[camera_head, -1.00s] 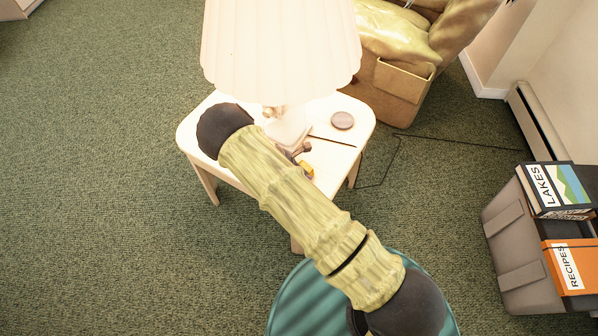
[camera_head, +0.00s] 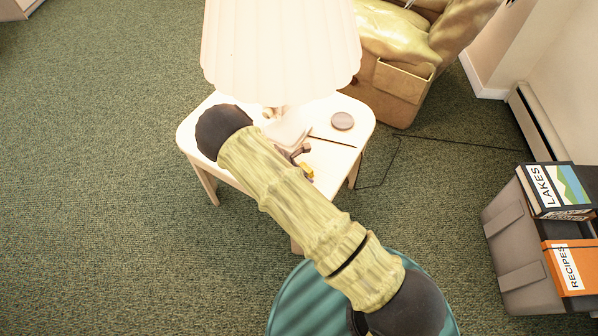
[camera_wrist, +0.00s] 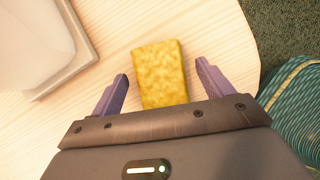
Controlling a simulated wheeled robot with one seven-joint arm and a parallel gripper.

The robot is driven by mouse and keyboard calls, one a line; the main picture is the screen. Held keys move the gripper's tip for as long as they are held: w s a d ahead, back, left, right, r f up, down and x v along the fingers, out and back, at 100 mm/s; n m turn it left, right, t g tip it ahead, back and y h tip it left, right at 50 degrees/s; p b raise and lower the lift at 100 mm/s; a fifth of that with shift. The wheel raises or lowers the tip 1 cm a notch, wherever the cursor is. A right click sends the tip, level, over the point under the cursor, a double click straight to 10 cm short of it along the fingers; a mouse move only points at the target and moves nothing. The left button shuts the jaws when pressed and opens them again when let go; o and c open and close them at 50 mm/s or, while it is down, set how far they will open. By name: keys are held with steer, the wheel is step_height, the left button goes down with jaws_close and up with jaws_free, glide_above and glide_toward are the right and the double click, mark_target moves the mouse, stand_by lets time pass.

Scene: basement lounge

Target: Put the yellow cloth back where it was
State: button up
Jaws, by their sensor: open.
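The yellow cloth (camera_wrist: 160,72) lies on the pale wooden side table (camera_wrist: 115,30) as a small, thick, textured rectangle. In the head view only a small yellow patch (camera_head: 307,171) shows beside my arm. My gripper (camera_wrist: 162,76) is open, with one purple finger to each side of the cloth. The near end of the cloth lies between the fingers and its far end reaches beyond the tips. Gaps show on both sides. I cannot tell the height of the fingertips above the table.
A lamp with a pleated shade (camera_head: 280,50) stands on the table; its base (camera_wrist: 45,40) is left of the cloth. A round coaster (camera_head: 342,120) and a dark thin stick (camera_head: 332,141) lie nearby. A teal round piece (camera_head: 295,300) is in front. A grey bin (camera_head: 515,270) holds books at right.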

steer(key=p+v, duration=0.1)
steer(key=v, duration=1)
steer(key=shift+r, duration=0.2)
steer(key=shift+s+a, duration=0.1)
steer(key=s+d+r+m+y, duration=0.1)
steer(key=s+d+r+m, duration=0.4)
steer(key=r+m, duration=0.3)
steer(key=s+d+r+m+g+y, duration=0.1)
steer(key=s+d+r+m, duration=0.3)
steer(key=d+r+m, duration=0.4)
steer(key=s+d+r+m+y, duration=0.2)
steer(key=s+d+r+m, duration=0.3)
steer(key=r+m, duration=0.3)
steer(key=d+m, duration=0.1)
steer(key=m, duration=0.1)
steer(key=shift+s+d+m, duration=0.3)
steer(key=shift+s+d, duration=0.05)
steer(key=shift+c, duration=0.2)
stand_by(0.5)
